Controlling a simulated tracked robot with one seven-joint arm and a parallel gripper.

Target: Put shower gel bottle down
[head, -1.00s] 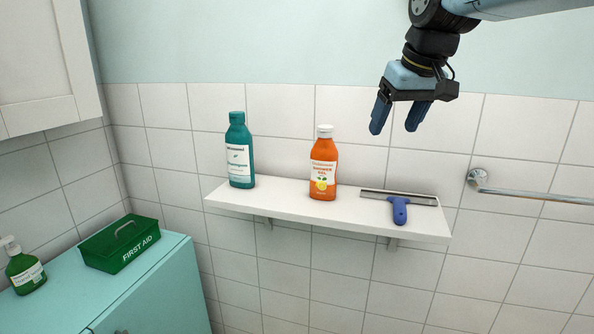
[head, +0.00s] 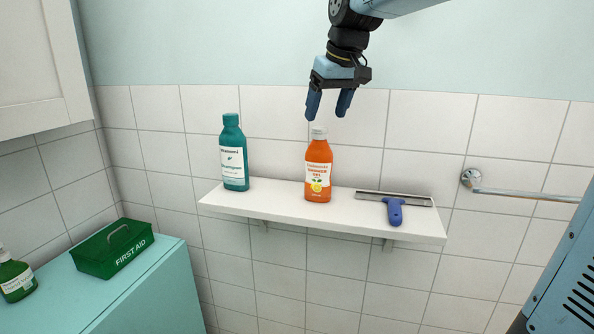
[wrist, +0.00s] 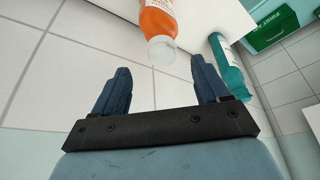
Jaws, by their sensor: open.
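The shower gel bottle (head: 318,172) is orange with a white cap and a lemon on its label. It stands upright on the white wall shelf (head: 280,209), near the middle. My gripper (head: 327,116) is open and empty, just above the bottle's cap in the head view. In the wrist view, the bottle (wrist: 158,28) shows with its cap toward my gripper (wrist: 160,85), beyond the spread fingertips. No contact between fingers and bottle shows.
A teal bottle (head: 234,155) stands to the left on the shelf, and a blue-handled squeegee (head: 394,209) lies to the right. A green first aid box (head: 113,248) and a green pump bottle (head: 16,277) sit on the teal cabinet (head: 150,290). A towel rail (head: 520,194) is at right.

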